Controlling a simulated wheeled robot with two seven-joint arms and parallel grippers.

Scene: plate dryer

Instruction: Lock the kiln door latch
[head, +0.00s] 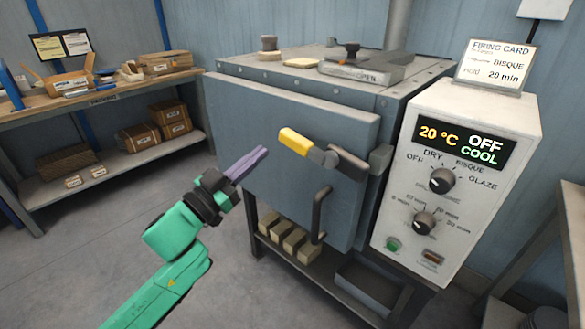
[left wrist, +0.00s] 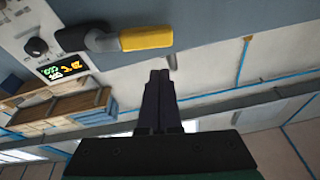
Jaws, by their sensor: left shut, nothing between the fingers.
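The grey kiln door (head: 250,160) faces me and looks closed or nearly so; I cannot tell which. Its latch lever (head: 293,141) has a yellow grip pointing left from a dark pivot (head: 322,157). A dark catch (head: 380,158) sits at the right of the door edge. My left gripper (head: 264,150) is shut and empty, just left of the yellow grip and apart from it. In the left wrist view the yellow grip (left wrist: 147,39) lies above the closed fingertips (left wrist: 160,73). My right gripper is not in view.
A curved door handle (head: 319,214) hangs below the latch. The control box (head: 455,180) at the right reads 20 °C, OFF, COOL. A firing card (head: 494,66) stands on it. Shelves with boxes (head: 110,130) stand at the left. The floor in front is clear.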

